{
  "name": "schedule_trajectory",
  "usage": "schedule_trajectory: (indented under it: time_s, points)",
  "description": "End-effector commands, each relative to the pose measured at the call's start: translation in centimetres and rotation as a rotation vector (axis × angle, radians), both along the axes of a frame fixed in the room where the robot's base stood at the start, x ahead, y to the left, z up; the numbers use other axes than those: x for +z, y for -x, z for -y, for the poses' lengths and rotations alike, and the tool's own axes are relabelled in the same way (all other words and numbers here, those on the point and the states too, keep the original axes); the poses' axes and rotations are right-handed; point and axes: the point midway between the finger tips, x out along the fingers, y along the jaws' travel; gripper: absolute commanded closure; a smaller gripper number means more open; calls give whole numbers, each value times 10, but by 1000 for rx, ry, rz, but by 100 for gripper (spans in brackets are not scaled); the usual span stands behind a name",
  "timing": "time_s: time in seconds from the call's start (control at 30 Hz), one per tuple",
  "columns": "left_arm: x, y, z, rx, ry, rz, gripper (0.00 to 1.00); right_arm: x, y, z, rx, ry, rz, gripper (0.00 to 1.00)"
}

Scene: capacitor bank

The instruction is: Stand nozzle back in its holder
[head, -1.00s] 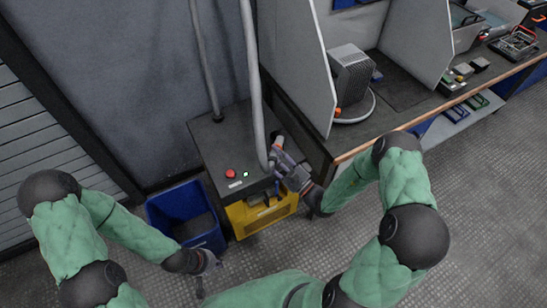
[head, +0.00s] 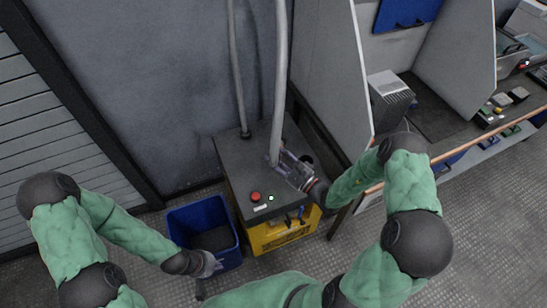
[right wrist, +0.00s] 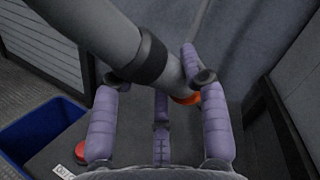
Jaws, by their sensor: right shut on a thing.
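The nozzle is the lower end of a grey hose. In the right wrist view the nozzle (right wrist: 170,72) has a black collar and an orange tip, and it slants down between the purple fingers of my right gripper (right wrist: 165,90). In the head view my right gripper (head: 284,164) is shut on the nozzle (head: 275,154) above the top of a dark cabinet. A dark round opening (head: 306,159), perhaps the holder, shows just right of the gripper, partly hidden. My left gripper (head: 211,264) hangs low by the blue bin; its fingers are too small to read.
The cabinet (head: 232,152) has a red button (head: 255,196), a green light and a yellow front (head: 280,235). A blue bin (head: 195,217) stands left of it. A second hose (head: 237,80) rises from its back. A grey partition (head: 335,75) and a workbench are at right.

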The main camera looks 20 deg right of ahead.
Motion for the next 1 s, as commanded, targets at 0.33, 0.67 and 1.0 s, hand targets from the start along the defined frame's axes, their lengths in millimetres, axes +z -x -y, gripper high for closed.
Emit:
schedule_trajectory:
  time_s: [0.33,0.67,1.0]
  points:
    - [61,0,0,0,0,0,100,47,-13,37,2,-191,-325,100]
    - [116,0,0,0,0,1,100,87,-18,93,-129,-441,-676,100]
    - [136,0,0,0,0,0,100,101,-15,123,-235,-580,-818,100]
